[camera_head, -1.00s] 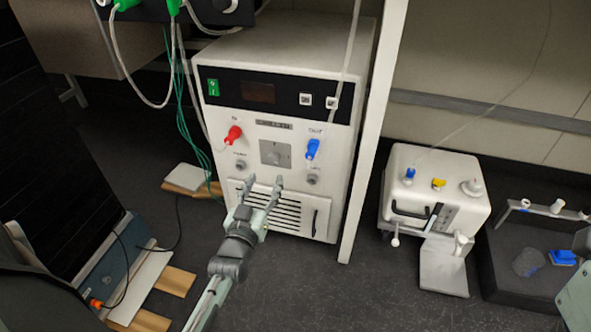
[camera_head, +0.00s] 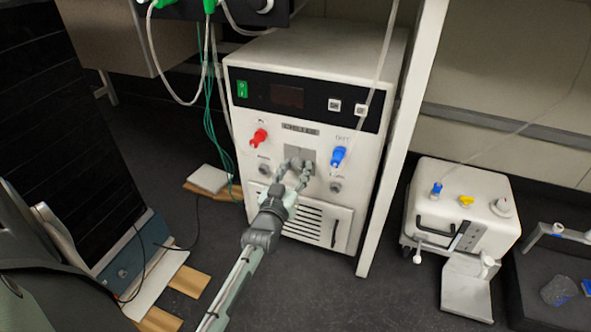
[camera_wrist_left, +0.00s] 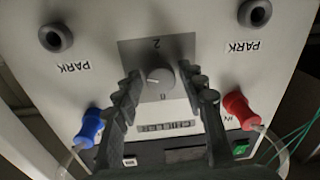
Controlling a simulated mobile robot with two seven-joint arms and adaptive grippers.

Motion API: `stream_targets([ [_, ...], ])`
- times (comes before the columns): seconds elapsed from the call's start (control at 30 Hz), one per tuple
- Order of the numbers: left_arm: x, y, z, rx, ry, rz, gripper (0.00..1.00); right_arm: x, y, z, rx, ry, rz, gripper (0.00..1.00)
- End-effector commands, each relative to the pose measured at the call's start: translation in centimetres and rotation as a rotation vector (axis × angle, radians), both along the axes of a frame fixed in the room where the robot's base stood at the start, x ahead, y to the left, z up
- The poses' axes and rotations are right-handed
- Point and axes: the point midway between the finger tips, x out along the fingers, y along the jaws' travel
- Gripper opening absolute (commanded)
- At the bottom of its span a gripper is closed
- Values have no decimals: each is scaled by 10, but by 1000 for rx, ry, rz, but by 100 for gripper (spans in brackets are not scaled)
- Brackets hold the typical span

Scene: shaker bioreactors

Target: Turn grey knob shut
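The grey knob (camera_wrist_left: 160,79) sits on a square grey plate (camera_wrist_left: 129,57) on the front of the white machine (camera_head: 240,131). In the left wrist view it is a round knob with a small white mark on its rim. My left gripper (camera_wrist_left: 162,82) is open, with one finger on each side of the knob, and gaps show between the fingers and the knob. In the head view my left gripper (camera_head: 295,167) is in front of the plate and hides most of the knob. My right gripper is not in view.
A red connector (camera_head: 258,138) and a blue connector (camera_head: 338,156) stick out on either side of the plate. Two park sockets (camera_wrist_left: 56,38) flank it lower down. A white post (camera_head: 403,140) stands at the machine's right, beside a smaller white device (camera_head: 465,185).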

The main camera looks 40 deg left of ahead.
Motion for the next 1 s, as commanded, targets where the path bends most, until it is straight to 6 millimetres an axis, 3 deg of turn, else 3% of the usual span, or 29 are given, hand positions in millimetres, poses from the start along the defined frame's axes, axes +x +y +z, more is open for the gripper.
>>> stream_targets([
  [0.03, 0, 0, 0, 0, 0, 0, 31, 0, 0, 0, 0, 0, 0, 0],
  [0.3, 0, 0, 0, 0, 0, 0, 1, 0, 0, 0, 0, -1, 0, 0],
  [0.67, 0, 0, 2, -70, -17, 0, 1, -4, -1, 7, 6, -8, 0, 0],
  [1.0, 0, -1, 4, -326, -77, 0, 1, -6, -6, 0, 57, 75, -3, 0],
])
